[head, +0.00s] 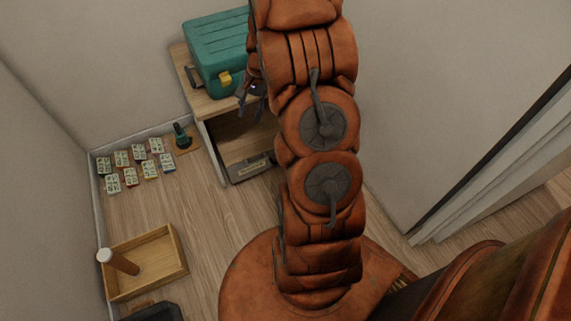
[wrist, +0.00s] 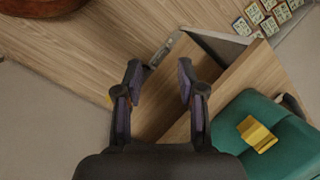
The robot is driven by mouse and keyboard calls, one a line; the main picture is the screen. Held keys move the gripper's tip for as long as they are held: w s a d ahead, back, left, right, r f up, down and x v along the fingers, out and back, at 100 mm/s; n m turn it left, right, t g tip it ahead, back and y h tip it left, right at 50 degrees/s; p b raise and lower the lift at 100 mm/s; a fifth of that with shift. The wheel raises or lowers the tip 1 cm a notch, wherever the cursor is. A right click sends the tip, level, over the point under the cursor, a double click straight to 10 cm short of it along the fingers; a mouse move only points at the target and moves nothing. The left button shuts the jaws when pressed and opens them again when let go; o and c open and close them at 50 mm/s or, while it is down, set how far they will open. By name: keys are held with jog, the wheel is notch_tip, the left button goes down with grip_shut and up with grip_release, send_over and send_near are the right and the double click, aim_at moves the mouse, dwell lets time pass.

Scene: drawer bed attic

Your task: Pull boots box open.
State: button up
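The small wooden cabinet (head: 199,88) stands against the wall with an open front. Low in it is a box front with a pale label plate (head: 250,168), which I take to be the boots box; the lettering is too small to read. The label plate also shows in the wrist view (wrist: 159,54), beyond my fingertips. My gripper (wrist: 160,78) is open and empty, its two dark fingers spread apart above the cabinet front. In the head view my gripper (head: 247,92) is partly hidden by my arm, beside the teal case. My arm also hides the cabinet's right part.
A teal case (head: 217,50) with a yellow latch sits on the cabinet top, close to my gripper. Several small cards (head: 139,153) and a dark green object (head: 181,136) are on the floor left of the cabinet. A wooden tray (head: 170,245) lies nearer. Floor before the cabinet is clear.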

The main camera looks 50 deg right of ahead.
jog(key=d+f+m+t+b, duration=0.3)
jog(key=d+f+b, duration=0.5)
jog(key=f, duration=1)
jog(key=d+f+m+b, duration=0.55)
jog(key=d+f, duration=0.55)
jog(key=f, duration=0.8)
jog(key=shift+n, duration=0.25)
jog(key=x, duration=0.2)
jog(key=b+x, duration=0.1)
jog(key=x, duration=0.1)
jog(key=b+x, duration=0.1)
jog(key=x, duration=0.1)
jog(key=shift+a+f, duration=0.15)
jog(key=shift+a, duration=0.2)
grip_shut()
